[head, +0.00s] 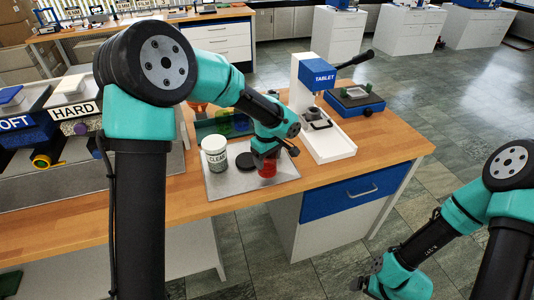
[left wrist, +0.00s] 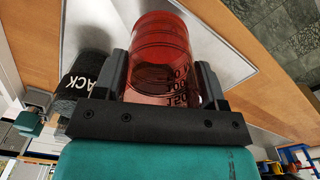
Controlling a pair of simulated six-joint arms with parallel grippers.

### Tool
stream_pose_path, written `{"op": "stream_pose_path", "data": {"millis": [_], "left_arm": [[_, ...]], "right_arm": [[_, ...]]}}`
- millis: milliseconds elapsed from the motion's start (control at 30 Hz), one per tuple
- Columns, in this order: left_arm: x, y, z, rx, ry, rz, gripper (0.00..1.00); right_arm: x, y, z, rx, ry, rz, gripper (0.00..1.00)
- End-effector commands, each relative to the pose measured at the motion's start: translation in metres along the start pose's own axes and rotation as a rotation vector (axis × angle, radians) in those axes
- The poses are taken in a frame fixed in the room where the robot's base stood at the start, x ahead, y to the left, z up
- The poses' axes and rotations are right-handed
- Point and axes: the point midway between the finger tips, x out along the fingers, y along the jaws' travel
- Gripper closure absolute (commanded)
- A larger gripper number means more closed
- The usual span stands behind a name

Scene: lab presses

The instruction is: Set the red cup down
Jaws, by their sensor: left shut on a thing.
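The red cup (head: 267,169) is over the right part of a grey tray (head: 225,188) on the wooden bench. My left gripper (head: 266,156) is shut on it from above and behind. In the left wrist view the translucent red cup (left wrist: 163,50) sits between both fingers of the left gripper (left wrist: 163,78), with dark lettering on its side. Whether its base touches the tray cannot be told. My right gripper (head: 372,278) is low at the bottom right, away from the bench; its jaws are too small to read.
A white jar marked CLEAR (head: 215,153) and a black round container (head: 246,160) stand left of the red cup. A TABLET press (head: 320,105) stands to the right. The tray's front is bare.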

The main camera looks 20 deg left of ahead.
Motion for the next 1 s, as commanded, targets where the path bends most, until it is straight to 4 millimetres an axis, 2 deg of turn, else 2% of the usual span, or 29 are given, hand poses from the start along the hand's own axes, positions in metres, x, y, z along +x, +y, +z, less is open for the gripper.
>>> {"op": "stream_pose_path", "data": {"millis": [300, 500, 700, 1000], "left_arm": [[-0.008, -0.051, 0.059, 0.004, 0.000, 0.000, 0.63], [-0.010, -0.071, 0.083, 0.002, 0.000, 0.001, 0.63], [-0.011, -0.078, 0.091, 0.000, 0.000, -0.001, 0.63], [-0.011, -0.078, 0.091, 0.000, 0.000, 0.000, 0.63]], "right_arm": [[0.000, 0.000, 0.000, 0.000, 0.000, 0.000, 0.00], [0.000, 0.000, 0.000, 0.000, 0.000, 0.000, 0.00], [0.000, 0.000, 0.000, 0.000, 0.000, 0.000, 0.00], [0.000, 0.000, 0.000, 0.000, 0.000, 0.000, 0.00]]}}
